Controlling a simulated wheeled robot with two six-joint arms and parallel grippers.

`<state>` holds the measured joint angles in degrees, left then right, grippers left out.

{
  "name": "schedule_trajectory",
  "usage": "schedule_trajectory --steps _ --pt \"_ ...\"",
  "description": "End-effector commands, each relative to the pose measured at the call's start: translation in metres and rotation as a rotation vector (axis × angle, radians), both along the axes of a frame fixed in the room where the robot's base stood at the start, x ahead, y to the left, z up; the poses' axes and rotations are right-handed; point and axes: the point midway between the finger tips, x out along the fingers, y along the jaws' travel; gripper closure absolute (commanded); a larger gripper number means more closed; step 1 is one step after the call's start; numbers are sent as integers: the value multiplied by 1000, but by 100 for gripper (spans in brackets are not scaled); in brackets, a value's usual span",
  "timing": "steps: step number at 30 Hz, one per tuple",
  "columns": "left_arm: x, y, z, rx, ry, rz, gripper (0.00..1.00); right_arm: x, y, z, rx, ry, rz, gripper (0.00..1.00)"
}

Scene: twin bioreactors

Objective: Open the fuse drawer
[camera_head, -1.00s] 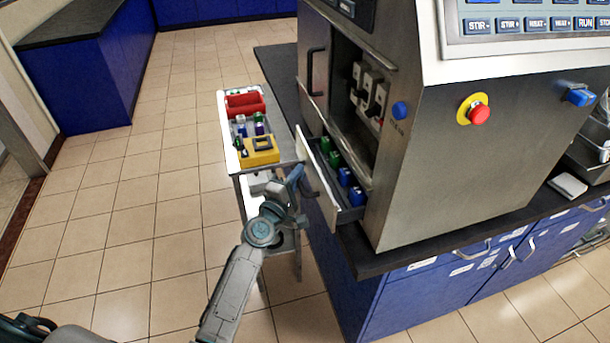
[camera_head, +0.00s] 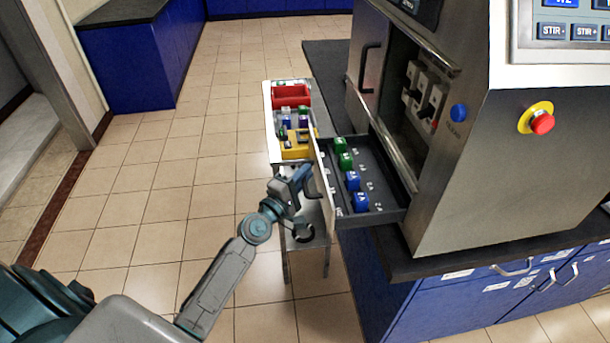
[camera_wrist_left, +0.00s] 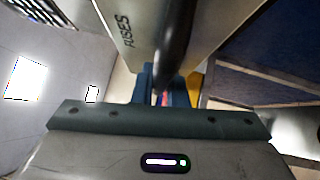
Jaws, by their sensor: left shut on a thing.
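The fuse drawer (camera_head: 375,208) stands pulled out from the side of the steel cabinet, with green and blue fuses (camera_head: 352,181) in it. Its pale front panel (camera_head: 323,179) faces left. My left gripper (camera_head: 305,182) is at the outer face of this panel, shut on the drawer's dark handle. In the left wrist view the drawer front (camera_wrist_left: 140,30) carries the word FUSES, and the dark handle (camera_wrist_left: 178,45) runs down between my blue fingers (camera_wrist_left: 162,88). The fingertips are partly hidden. My right gripper is not in view.
A narrow side table holds a red bin (camera_head: 291,95) and a yellow object (camera_head: 297,146) just behind the drawer front. The cabinet (camera_head: 475,185) with its red emergency button (camera_head: 541,122) stands on a dark counter over blue cupboards. The tiled floor at left is clear.

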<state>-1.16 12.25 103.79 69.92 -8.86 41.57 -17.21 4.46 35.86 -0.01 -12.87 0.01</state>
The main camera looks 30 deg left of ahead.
Motion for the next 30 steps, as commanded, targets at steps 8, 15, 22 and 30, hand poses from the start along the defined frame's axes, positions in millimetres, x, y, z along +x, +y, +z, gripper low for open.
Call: schedule_trajectory --steps 8,15,22,30 --pt "0 0 -1 0 2 0 78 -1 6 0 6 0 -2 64" --pt "-12 3 -4 2 3 1 78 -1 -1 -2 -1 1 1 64" --pt "-53 10 -11 4 3 0 78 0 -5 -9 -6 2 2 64" --pt "-94 18 -16 3 4 0 78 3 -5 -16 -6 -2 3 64"
